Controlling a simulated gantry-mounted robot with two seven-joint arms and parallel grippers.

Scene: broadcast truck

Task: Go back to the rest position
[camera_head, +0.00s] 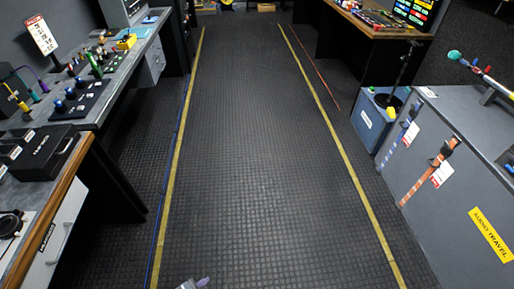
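Neither of my grippers can be made out in the head view. A small pale grey piece (195,284) pokes in at the bottom edge, left of centre. It is cut off by the frame, and I cannot tell whether it is part of one of my arms. No held object is visible.
A ribbed dark floor aisle (250,150) lies clear between yellow tape lines. Left stand a console desk (120,75) with controls and a wood-edged counter (75,180). Right are a grey case (450,165), a blue box (372,118) and a wood-topped desk (370,30).

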